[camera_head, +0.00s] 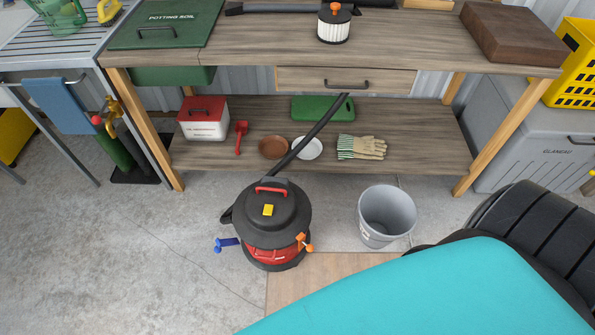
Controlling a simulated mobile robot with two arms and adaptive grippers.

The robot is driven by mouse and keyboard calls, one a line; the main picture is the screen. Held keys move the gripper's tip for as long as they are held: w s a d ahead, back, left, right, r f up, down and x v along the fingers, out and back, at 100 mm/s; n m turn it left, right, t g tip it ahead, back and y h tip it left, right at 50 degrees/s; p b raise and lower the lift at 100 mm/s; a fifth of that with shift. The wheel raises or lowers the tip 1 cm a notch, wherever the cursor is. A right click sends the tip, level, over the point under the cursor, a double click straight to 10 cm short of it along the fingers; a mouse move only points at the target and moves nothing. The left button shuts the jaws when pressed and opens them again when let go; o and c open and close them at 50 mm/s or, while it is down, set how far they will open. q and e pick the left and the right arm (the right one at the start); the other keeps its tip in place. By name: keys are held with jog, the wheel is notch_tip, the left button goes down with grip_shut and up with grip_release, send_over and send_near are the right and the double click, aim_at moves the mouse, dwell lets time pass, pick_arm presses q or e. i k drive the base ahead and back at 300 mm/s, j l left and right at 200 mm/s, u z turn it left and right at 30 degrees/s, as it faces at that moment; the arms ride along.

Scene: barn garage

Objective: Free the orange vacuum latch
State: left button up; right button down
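The shop vacuum (266,225) stands on the floor in front of the workbench, with a black lid, a red handle and a red and black body. The orange latch (304,242) is on its right side, below the lid's rim, at the front. A blue latch (228,244) sticks out on its left side. A yellow square (268,210) is on the lid. The black hose (312,133) rises from the vacuum toward the bench. Whether the orange latch is fastened is too small to tell. Neither of my grippers is in view.
A grey bucket (387,215) stands right of the vacuum. A large teal surface (440,295) fills the bottom right, with a black ribbed thing (540,235) behind it. The workbench (240,68) and its loaded lower shelf stand behind. The floor left of the vacuum is clear.

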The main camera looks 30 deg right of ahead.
aim_at(301, 237)
jog(key=k+l+u, duration=0.1)
jog(key=l, duration=0.3)
jog(key=k+l+u, duration=0.1)
jog(key=l, duration=0.35)
jog(key=k+l+u, duration=0.1)
jog(key=l, duration=0.3)
jog(key=k+l, duration=0.25)
jog(key=k+l+u, duration=0.15)
jog(key=l, duration=0.35)
jog(key=i+j+u, duration=0.15)
jog(key=i+j, duration=0.15)
jog(key=j, duration=0.2)
